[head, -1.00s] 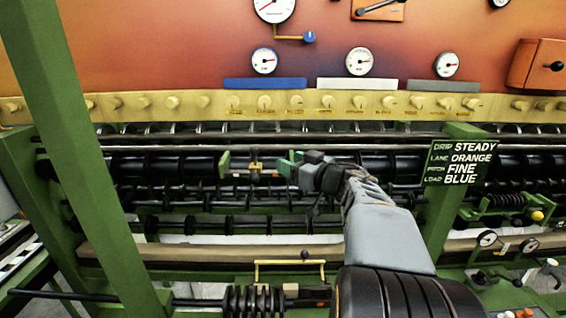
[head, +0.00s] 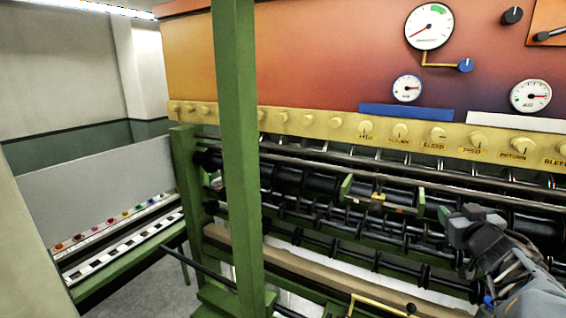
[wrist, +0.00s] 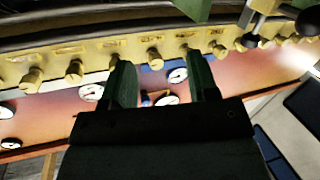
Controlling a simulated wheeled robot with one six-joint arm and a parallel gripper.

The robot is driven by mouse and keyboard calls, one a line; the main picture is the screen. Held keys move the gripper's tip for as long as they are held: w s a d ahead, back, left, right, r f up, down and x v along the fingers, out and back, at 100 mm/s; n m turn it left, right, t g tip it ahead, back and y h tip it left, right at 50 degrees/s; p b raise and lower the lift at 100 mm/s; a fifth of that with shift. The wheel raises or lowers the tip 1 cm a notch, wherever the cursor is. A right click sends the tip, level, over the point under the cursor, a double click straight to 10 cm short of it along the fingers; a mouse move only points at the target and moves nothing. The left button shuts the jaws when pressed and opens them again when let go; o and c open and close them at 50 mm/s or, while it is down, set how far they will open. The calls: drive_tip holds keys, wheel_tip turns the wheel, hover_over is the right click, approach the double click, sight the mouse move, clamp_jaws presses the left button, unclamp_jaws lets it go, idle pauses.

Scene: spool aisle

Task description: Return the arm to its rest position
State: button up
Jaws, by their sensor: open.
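My gripper (wrist: 163,85) shows in the wrist view with its two green fingers apart and nothing between them. In the head view my gripper (head: 447,216) is at the lower right, in front of the machine's black rollers. A small green-ended carriage with a yellow block (head: 378,198) is on the rollers to its left, apart from it. My grey forearm comes in from the lower right corner. The fingertips are small and partly unclear in the head view.
A green post (head: 238,150) stands close in front of the machine. A yellow rail of knobs (head: 400,134) runs under the gauge panel (head: 310,60). At left a green-framed bench (head: 110,245) holds coloured pieces. Bare floor (head: 165,290) shows between bench and machine.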

drive_tip(key=s+a+f+m+g+h, duration=0.3)
drive_tip(key=s+a+f+m+g, duration=0.1)
drive_tip(key=s+f+g, duration=0.6)
drive_tip(key=s+a+f+n+g+y, duration=0.1)
drive_tip(key=s+a+f+n+y, duration=0.1)
drive_tip(key=a, duration=0.8)
drive_tip(key=s+a+f+n+y+b, duration=0.1)
drive_tip(key=s+a+f+n+y, duration=0.1)
drive_tip(key=a, duration=0.9)
drive_tip(key=shift+s+f+g+y, duration=0.4)
drive_tip(key=shift+s+f+y, duration=0.4)
drive_tip(key=shift+f+y, duration=0.5)
